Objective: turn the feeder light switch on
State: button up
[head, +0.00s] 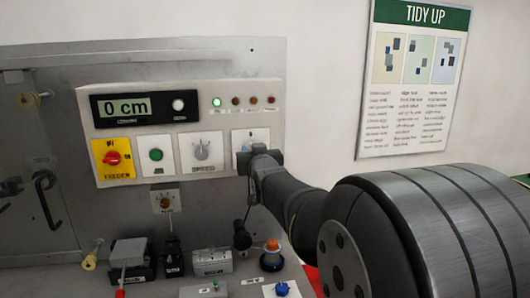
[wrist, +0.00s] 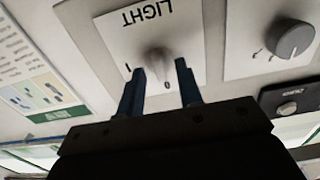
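The light switch is a pale toggle lever (wrist: 158,56) on a white plate marked LIGHT, with I and 0 marks, upside down in the wrist view. In the head view its plate (head: 251,134) is at the right end of the control panel, and my gripper hides its lower part. My gripper (wrist: 160,67) has two blue fingers spread apart, one to each side of the lever in the picture. The lever looks blurred and points towards the camera; I cannot tell its set position or whether a finger touches it. In the head view my gripper (head: 262,156) is at the plate.
A grey rotary knob (head: 202,151) marked SPEED is left of the light plate. Further left are a green button (head: 156,155) and a red knob on a yellow plate (head: 113,158). A display (head: 144,107) reads 0 cm. Several small devices stand on the ledge below.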

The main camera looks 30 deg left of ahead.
grip_shut()
jog(key=shift+m, duration=0.3)
jog(key=shift+w+d+f+m, duration=0.1)
jog(key=shift+m, duration=4.2)
jog(key=shift+f+m, duration=0.1)
jog(key=shift+m, duration=4.2)
